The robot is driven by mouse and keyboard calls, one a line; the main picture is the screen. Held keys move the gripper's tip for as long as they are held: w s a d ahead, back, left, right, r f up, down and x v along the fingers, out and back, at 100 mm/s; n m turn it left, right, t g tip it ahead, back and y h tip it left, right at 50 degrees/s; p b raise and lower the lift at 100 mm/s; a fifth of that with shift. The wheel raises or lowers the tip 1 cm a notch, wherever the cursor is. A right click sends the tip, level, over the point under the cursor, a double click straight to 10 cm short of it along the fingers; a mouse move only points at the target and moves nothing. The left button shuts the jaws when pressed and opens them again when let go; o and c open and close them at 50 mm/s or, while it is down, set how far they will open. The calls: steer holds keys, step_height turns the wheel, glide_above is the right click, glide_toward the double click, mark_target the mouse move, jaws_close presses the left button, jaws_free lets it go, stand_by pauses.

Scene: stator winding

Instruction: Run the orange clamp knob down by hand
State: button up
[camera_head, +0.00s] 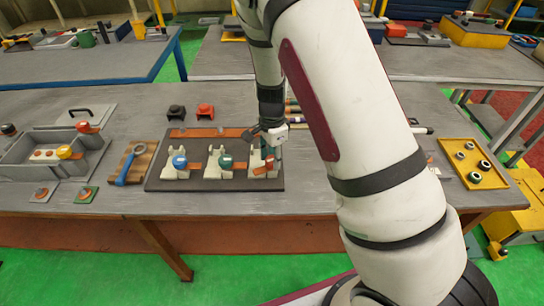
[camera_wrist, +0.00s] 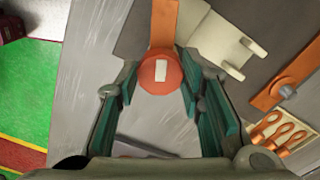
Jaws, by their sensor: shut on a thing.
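The orange clamp knob (camera_wrist: 160,76) is round with a pale rectangular mark on top. It sits between the green-padded fingers of my gripper (camera_wrist: 159,66) in the wrist view, which is shut on it. An orange bar (camera_wrist: 165,22) extends from the knob, and a cream clamp body (camera_wrist: 225,45) stands to its right. In the head view, my gripper (camera_head: 268,150) is at the rightmost of three clamps on a dark base plate (camera_head: 155,182). My arm and gripper partly hide that clamp there. The other two clamps have a blue knob (camera_head: 180,162) and a teal knob (camera_head: 225,162).
A yellow tray (camera_head: 448,148) with dark round parts lies right.

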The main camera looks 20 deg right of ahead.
mark_target(272, 159)
steer(key=shift+w+d+r, duration=0.15)
steer(key=shift+w+r, duration=0.05)
steer(key=shift+w, duration=0.05)
steer(key=o, duration=1.2)
steer(key=shift+c, duration=0.2)
steer(key=shift+s+f, duration=0.1)
step_height(272, 159, up, 12)
steer(key=shift+o, duration=0.2)
